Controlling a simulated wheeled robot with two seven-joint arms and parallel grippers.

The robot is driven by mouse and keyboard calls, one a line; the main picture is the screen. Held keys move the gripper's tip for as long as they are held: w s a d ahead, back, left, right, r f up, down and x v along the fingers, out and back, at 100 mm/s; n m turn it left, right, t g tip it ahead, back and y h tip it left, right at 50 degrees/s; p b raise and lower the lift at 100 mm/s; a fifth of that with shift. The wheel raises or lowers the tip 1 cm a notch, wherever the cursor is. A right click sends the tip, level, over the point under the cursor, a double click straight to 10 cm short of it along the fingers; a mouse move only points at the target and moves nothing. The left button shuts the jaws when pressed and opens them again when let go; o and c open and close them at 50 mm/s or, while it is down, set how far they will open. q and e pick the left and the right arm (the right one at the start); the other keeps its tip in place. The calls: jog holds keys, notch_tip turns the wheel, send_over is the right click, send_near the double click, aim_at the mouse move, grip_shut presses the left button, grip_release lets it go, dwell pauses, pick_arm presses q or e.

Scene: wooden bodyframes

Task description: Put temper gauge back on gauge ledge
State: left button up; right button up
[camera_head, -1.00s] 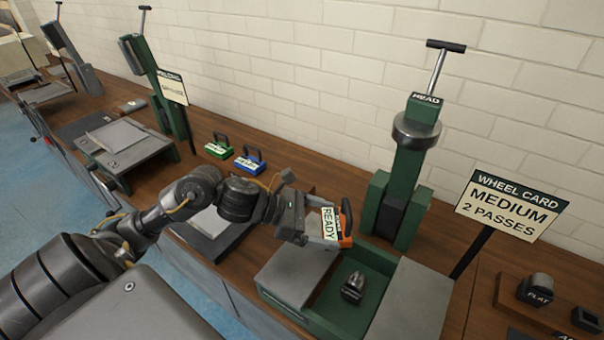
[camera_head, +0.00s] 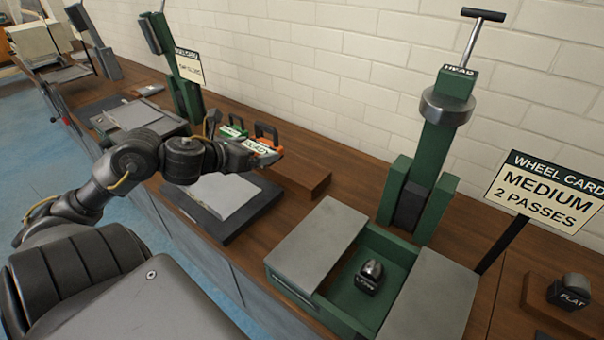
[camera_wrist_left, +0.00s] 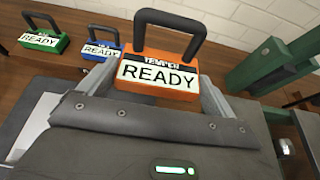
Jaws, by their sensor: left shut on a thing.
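The temper gauge (camera_head: 264,149) is an orange block with a dark loop handle and a white READY label. My left gripper (camera_head: 250,152) is shut on it and holds it upright above the bench, close to the raised wooden block (camera_head: 304,178) that looks like the gauge ledge. In the left wrist view the temper gauge (camera_wrist_left: 158,72) sits between the fingers, label facing the camera. A green gauge (camera_wrist_left: 43,40) and a blue gauge (camera_wrist_left: 102,50) stand to its left. I cannot tell whether the temper gauge touches the ledge. My right gripper is not in view.
A grey plate on a dark base (camera_head: 222,195) lies below my left gripper. A green tray (camera_head: 350,302) between grey plates holds a small metal piece (camera_head: 369,277). A green press (camera_head: 432,150) and a wheel card sign (camera_head: 545,190) stand at right.

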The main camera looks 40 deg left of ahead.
pick_arm(q)
jog(key=d+x, duration=0.1)
jog(key=x, duration=0.9)
send_over(296, 174)
jog(key=f, duration=0.5)
jog(key=shift+s+f, duration=0.15)
jog(key=shift+s, duration=0.2)
jog(key=shift+w+f, duration=0.2)
jog(key=shift+f, duration=0.1)
jog(key=shift+w+d+f, duration=0.15)
jog(key=shift+w+f, duration=0.05)
jog(key=shift+f, duration=1.65)
jog(key=o, duration=0.8)
jog(key=shift+o, duration=0.3)
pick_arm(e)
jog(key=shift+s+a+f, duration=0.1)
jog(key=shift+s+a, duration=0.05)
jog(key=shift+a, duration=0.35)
